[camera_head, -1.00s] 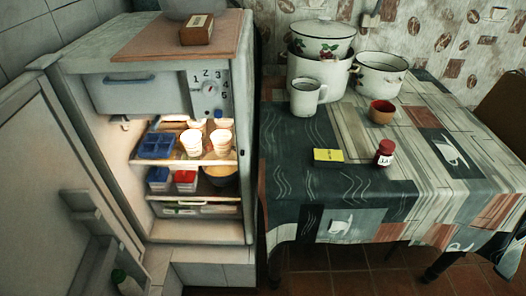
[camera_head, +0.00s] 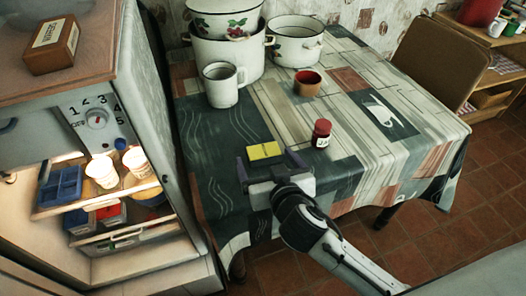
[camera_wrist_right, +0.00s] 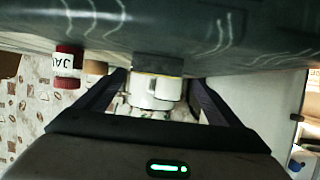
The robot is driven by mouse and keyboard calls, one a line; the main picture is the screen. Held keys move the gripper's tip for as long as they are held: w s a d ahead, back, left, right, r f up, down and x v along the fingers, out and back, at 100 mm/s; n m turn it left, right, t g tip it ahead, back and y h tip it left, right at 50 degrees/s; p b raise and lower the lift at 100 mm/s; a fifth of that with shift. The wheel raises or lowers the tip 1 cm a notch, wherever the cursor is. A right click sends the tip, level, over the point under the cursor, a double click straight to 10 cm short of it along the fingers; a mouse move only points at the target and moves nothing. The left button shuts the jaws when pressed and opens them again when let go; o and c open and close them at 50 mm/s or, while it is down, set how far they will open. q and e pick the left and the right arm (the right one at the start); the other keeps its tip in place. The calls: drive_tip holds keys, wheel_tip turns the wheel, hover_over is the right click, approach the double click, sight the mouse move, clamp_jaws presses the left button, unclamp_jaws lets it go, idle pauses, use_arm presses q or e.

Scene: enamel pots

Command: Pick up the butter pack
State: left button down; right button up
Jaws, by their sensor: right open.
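The butter pack (camera_head: 264,151) is a small flat block with a yellow top, lying on the patterned tablecloth near the table's front left. In the right wrist view, which is upside down, its dark side with a thin yellow edge (camera_wrist_right: 157,65) shows between and beyond the fingers. My right gripper (camera_head: 268,165) is open and empty, just in front of the pack, with its fingers pointing toward it, one to each side. Whether the fingertips reach past the pack's near edge is hard to tell. My left gripper is out of view.
A red jar (camera_head: 322,133) stands close right of the pack. A white mug (camera_head: 222,85), a red-brown cup (camera_head: 307,83) and enamel pots (camera_head: 296,42) stand behind. The open fridge (camera_head: 105,215) is left of the table (camera_head: 365,150). A chair (camera_head: 435,62) is at the right.

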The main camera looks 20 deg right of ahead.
sight(265, 156)
drive_tip(key=shift+d+f+x, duration=0.1)
drive_tip(key=shift+d+x, duration=0.05)
drive_tip(key=shift+x, duration=1.25)
drive_tip(key=shift+d+f+x, duration=0.1)
drive_tip(key=shift+d+x, duration=0.05)
drive_tip(key=shift+x, duration=1.2)
drive_tip(key=shift+s, duration=0.1)
drive_tip(key=c, duration=1.3)
